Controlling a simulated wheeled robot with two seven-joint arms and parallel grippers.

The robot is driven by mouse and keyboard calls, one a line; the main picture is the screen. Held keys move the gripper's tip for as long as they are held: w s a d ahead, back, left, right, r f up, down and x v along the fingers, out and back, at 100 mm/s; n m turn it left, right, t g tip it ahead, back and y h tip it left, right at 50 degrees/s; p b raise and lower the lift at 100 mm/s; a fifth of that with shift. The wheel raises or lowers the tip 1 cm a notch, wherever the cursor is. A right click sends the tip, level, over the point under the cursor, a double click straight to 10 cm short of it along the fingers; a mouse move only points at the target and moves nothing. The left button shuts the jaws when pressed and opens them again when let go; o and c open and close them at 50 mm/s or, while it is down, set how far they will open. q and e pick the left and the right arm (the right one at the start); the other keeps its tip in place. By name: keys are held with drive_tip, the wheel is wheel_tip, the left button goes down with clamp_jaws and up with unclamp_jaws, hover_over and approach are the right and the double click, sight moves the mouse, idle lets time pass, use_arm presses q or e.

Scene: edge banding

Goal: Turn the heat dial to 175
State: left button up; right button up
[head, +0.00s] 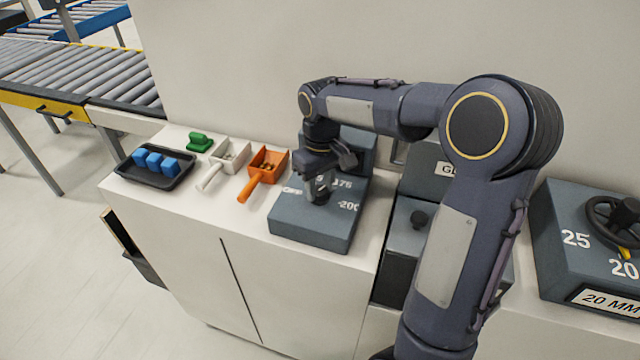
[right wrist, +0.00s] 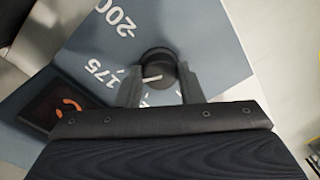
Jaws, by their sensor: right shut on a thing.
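The heat dial (right wrist: 158,66) is a dark round knob with a white pointer line, on a blue-grey box (head: 310,232). Its scale shows 175 (right wrist: 103,73) and 200 (right wrist: 118,18). In the right wrist view the pointer lies to the left, roughly toward the 175 mark; exact alignment is hard to tell. My right gripper (head: 320,193) reaches down over the box. In the right wrist view its two fingers (right wrist: 160,90) stand on either side of the knob, shut on it. The knob is mostly hidden in the head view. My left gripper is not in view.
A dark screen with an orange symbol (right wrist: 68,104) is beside the scale. Left of the box are an orange scoop (head: 262,172), a white scoop (head: 222,166), a green block (head: 199,142) and a black tray (head: 130,176) with blue blocks. A thickness-dial box (head: 570,245) stands right.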

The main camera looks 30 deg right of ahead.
sight(320, 189)
drive_tip(key=shift+m, duration=0.6)
drive_tip(key=o, duration=1)
wheel_tip(320, 189, up, 7)
drive_tip(key=shift+d+r, duration=0.1)
drive_tip(key=shift+r, duration=0.35)
